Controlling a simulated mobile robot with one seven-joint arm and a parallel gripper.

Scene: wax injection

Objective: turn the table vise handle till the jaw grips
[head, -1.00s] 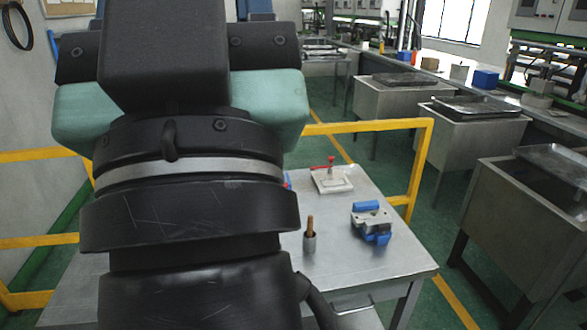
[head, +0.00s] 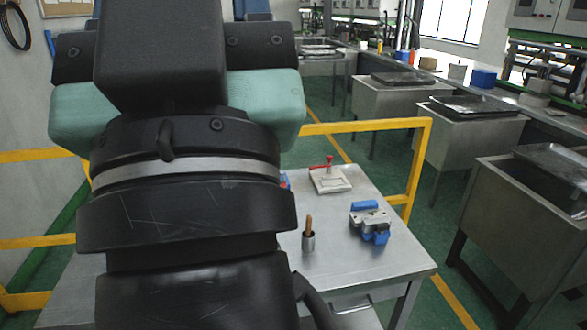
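A small blue and grey metal device (head: 371,221) that looks like the table vise stands on the right part of the steel table (head: 375,262). Its handle and the gap between its jaws are too small to make out. A small pale block with a red handle on top (head: 330,179) sits farther back on the same table. My arm fills the left and middle of the head view and covers much of the table. My gripper is not visible, so its place relative to the vise cannot be told.
A grey cup with a brown-handled tool (head: 308,240) stands left of the blue device. A small blue and red thing (head: 284,181) is mostly hidden behind my arm. A yellow rail (head: 370,125) runs behind the table. Steel sinks (head: 525,220) stand to the right, across a green floor.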

